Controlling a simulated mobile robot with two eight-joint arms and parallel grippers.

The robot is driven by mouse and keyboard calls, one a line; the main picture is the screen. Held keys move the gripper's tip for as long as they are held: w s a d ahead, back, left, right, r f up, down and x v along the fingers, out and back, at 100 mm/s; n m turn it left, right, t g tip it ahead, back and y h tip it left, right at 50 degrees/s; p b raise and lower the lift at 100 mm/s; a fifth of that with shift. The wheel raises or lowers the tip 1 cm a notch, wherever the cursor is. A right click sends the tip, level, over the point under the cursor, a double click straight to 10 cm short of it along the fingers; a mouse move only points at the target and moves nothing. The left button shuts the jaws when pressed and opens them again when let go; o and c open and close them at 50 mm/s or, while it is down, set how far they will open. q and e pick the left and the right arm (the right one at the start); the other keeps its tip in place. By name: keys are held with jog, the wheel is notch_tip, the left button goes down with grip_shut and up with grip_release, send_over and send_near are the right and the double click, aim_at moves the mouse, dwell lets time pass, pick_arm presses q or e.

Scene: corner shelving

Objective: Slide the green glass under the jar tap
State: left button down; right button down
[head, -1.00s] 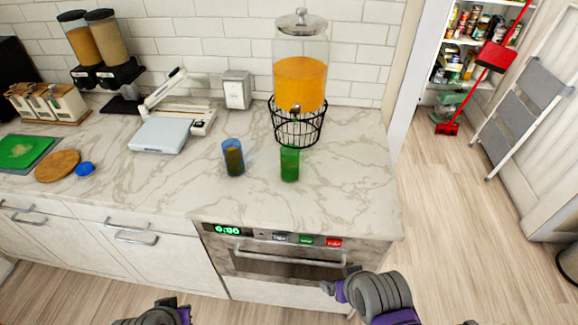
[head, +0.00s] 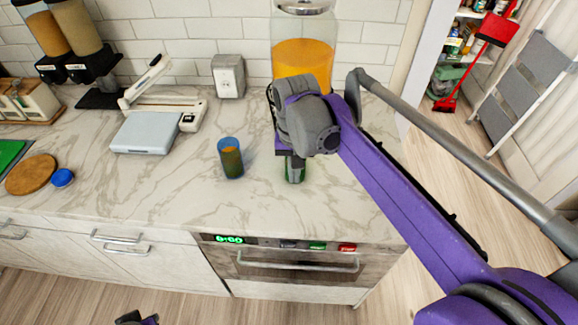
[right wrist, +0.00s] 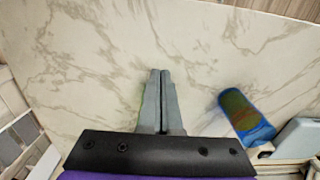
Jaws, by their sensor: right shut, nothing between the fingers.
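The green glass (head: 300,175) stands on the marble counter, partly hidden behind my right gripper (head: 292,178). My left gripper (head: 135,319) shows only a small part at the bottom edge.
A blue glass (head: 231,158) stands left of the green one, and also shows in the right wrist view (right wrist: 245,118). The counter's front strip is clear above the oven (head: 290,262).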

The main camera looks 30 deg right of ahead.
jog(key=f, duration=0.7)
jog(key=shift+w+f, duration=0.2)
jog(key=shift+w+d+r, duration=0.15)
jog(key=shift+w+d, duration=0.25)
jog(key=shift+w, duration=0.15)
jog(key=shift+w+d+r, duration=0.15)
jog(key=shift+w+d, duration=0.2)
jog(key=shift+w, duration=0.2)
jog(key=shift+w+d+f, duration=0.1)
jog(key=shift+w+d, duration=0.15)
jog(key=shift+w, duration=0.25)
jog(key=w+d, duration=0.2)
jog(key=w, duration=0.1)
jog(key=shift+w, duration=0.3)
jog(key=shift+s, duration=0.15)
